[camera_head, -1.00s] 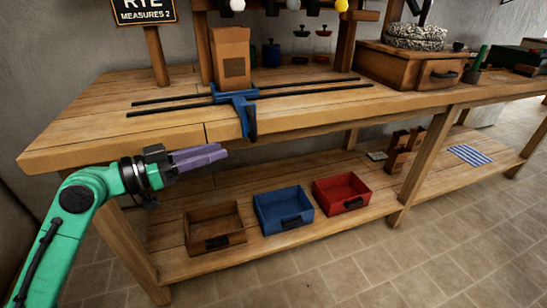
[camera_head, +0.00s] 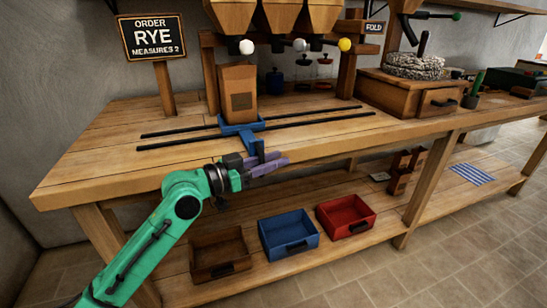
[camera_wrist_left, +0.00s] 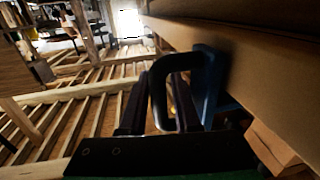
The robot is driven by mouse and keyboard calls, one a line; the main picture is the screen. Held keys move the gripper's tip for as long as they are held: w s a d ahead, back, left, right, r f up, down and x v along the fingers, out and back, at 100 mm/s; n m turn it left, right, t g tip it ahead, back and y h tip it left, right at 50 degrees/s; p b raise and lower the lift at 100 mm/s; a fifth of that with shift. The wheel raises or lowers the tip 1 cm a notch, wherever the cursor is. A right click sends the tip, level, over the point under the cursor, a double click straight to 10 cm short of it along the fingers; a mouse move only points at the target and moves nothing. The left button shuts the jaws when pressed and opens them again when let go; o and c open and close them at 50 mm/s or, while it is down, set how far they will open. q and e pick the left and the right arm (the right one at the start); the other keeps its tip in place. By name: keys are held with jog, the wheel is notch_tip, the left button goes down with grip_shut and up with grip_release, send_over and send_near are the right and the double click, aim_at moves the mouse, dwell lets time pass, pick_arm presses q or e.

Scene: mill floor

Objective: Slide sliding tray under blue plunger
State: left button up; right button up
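The blue sliding tray (camera_head: 240,127) sits on two black rails on the bench, with a tall brown bag (camera_head: 238,92) upright on it. Its blue front piece hangs over the bench edge; the wrist view shows this piece (camera_wrist_left: 207,85) and a dark loop handle (camera_wrist_left: 157,90). My left gripper (camera_head: 280,162) is at this handle. Its fingers (camera_wrist_left: 160,100) look open, one on each side of a handle bar; contact is unclear. Plungers with knobs hang above: a white knob (camera_head: 247,47), another pale knob (camera_head: 299,45) and a yellow knob (camera_head: 344,44). I cannot make out a blue one. My right gripper is not in view.
The rails (camera_head: 330,115) run clear to the right of the tray. On the lower shelf stand a brown bin (camera_head: 219,268), a blue bin (camera_head: 290,248) and a red bin (camera_head: 347,229). A wooden mill box (camera_head: 400,98) stands further right on the bench.

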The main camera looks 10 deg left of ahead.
pick_arm(q)
grip_shut()
dwell(1.4)
